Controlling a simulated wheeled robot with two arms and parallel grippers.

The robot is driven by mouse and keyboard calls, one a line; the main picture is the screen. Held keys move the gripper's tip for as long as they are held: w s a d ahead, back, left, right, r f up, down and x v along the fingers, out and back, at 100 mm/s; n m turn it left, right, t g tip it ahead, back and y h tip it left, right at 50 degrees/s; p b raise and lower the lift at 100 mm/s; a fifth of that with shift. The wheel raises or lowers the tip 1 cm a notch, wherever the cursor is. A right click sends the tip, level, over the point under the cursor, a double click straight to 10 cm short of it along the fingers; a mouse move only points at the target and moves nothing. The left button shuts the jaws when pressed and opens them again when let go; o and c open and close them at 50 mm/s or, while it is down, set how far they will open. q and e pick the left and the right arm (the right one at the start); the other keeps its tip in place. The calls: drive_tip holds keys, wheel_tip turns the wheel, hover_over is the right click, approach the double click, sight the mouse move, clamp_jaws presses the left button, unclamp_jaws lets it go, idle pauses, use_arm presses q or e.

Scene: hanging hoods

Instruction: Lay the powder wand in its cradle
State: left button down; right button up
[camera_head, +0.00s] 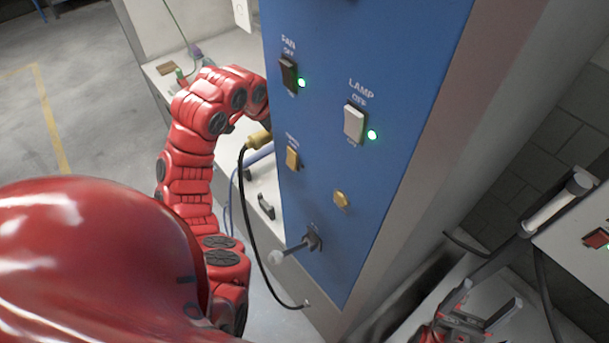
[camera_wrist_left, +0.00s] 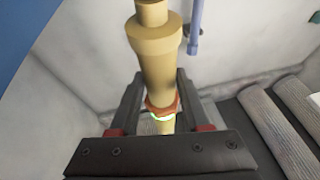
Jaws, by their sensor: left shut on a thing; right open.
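The powder wand (camera_wrist_left: 155,45) is a tan, stepped cylinder with an orange-red ring at its lower part. My left gripper (camera_wrist_left: 160,90) is shut on it near that ring in the left wrist view. In the head view a yellow piece of the wand (camera_head: 258,139) shows beside the blue panel, with a black cable hanging below it. My left gripper is mostly hidden behind the panel there. I cannot pick out the cradle with certainty. My right gripper (camera_head: 486,314) is open and empty at the lower right.
The blue panel (camera_head: 335,180) with FAN and LAMP switches stands close by my left arm. A lever (camera_head: 292,250) sticks out low on it. The black cable (camera_head: 258,245) loops down in front. A blue rod (camera_wrist_left: 195,30) hangs behind the wand. Grey ribbed pieces (camera_wrist_left: 290,120) lie at right.

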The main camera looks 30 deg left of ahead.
use_arm(q)
wheel_tip(320, 180, down, 28)
drive_tip(key=b, duration=0.4)
drive_tip(key=shift+r+b, duration=0.2)
drive_tip(key=shift+b, duration=0.15)
drive_tip(key=shift+c, duration=1.8)
unclamp_jaws()
